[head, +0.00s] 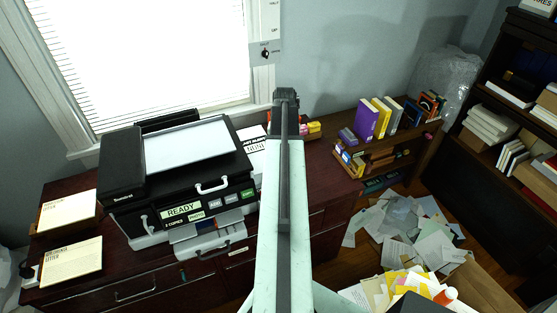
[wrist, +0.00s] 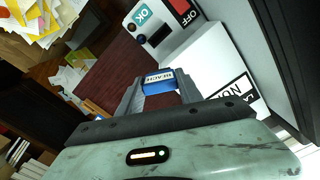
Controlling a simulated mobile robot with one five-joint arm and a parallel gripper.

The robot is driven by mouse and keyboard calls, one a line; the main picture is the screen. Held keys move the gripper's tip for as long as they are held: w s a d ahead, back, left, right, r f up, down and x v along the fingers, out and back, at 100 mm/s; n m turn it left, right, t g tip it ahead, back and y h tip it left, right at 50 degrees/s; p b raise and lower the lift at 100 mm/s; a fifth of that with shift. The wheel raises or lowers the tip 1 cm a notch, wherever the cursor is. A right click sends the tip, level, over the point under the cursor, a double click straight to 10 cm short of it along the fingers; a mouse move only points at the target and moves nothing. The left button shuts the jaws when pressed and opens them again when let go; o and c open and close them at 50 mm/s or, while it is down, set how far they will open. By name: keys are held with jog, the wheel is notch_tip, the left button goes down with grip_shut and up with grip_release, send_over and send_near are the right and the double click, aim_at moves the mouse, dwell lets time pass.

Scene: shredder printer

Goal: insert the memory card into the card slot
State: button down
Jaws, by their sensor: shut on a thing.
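My gripper (wrist: 158,88) is shut on a small blue memory card (wrist: 159,78) with a white label reading "BEACH". The card sticks out past the two grey fingertips in the wrist view. Beyond it is a white panel with a dark slot-like opening (wrist: 159,37), apparently the card slot, between a green "OK" label (wrist: 141,14) and a white box side. The card is apart from this opening. In the head view my arm runs up the middle and hides the card and the slot; whether the fingertips show there I cannot tell.
A printer (head: 178,175) with a "READY" display stands on the dark red desk (head: 70,290), left of my arm. Paper stacks (head: 70,210) lie further left. A low shelf with books (head: 385,120) stands to the right, with scattered papers (head: 405,225) on the floor.

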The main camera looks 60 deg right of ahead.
jog(key=a+n, duration=0.1)
jog(key=n, duration=0.1)
jog(key=a+n, duration=0.2)
jog(key=s+a+n, duration=0.1)
jog(key=a, duration=0.1)
jog(key=shift+a+r+n, duration=0.15)
jog(key=shift+r+n, duration=0.25)
notch_tip(320, 180, down, 6)
jog(key=b, duration=0.5)
jog(key=shift+s, duration=0.1)
jog(key=shift+b, duration=0.3)
